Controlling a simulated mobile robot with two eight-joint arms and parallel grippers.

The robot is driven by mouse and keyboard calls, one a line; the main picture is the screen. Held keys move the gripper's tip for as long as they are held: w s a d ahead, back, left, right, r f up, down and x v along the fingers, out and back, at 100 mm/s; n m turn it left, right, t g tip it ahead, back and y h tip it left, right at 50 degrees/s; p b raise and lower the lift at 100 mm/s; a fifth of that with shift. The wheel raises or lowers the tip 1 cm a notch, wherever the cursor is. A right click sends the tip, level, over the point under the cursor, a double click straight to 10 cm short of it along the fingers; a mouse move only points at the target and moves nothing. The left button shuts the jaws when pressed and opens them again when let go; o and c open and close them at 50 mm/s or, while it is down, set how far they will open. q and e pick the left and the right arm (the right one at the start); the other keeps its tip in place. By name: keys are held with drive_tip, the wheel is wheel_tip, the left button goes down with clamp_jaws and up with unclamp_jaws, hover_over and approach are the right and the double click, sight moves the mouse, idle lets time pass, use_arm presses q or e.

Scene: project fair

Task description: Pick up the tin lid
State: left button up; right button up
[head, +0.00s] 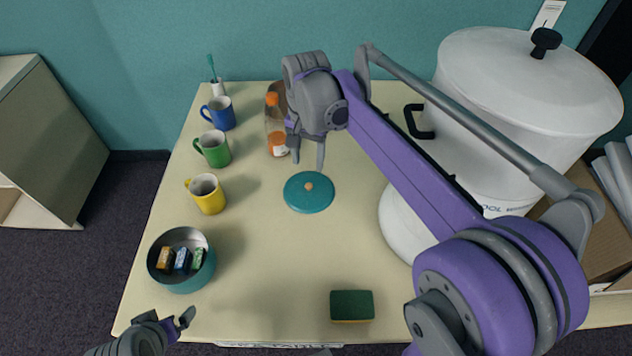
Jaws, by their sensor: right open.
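The tin lid (301,201) is a flat teal disc with a small tan knob, lying on the cream table right of the yellow mug. The teal tin (190,281) stands open at the front left, with several small wrapped blocks in it. My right gripper (308,164) is open and empty, pointing down just behind the lid and apart from it in the picture. Its height above the table is hard to judge. My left gripper (184,322) is at the bottom left by the table's front edge, with its fingers partly visible and apparently apart.
Blue (221,113), green (213,148) and yellow (207,194) mugs line the left side. A bottle with orange cap (275,126) stands close to my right gripper. A big white pot (525,85) fills the right. A green sponge (352,305) lies at the front. The table (265,255) is clear before the lid.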

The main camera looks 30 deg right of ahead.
hover_over(309, 185)
drive_tip(key=f, duration=0.5)
drive_tip(key=shift+s+a+f, duration=0.15)
drive_tip(key=shift+s+a, duration=0.1)
drive_tip(key=shift+a, duration=0.05)
drive_tip(key=shift+w+d+f, duration=0.15)
drive_tip(key=shift+w+f, duration=0.05)
drive_tip(key=shift+f, duration=1.15)
drive_tip(key=shift+w+d+f, duration=0.15)
drive_tip(key=shift+f, duration=1.2)
drive_tip(key=shift+c, duration=0.2)
clamp_jaws()
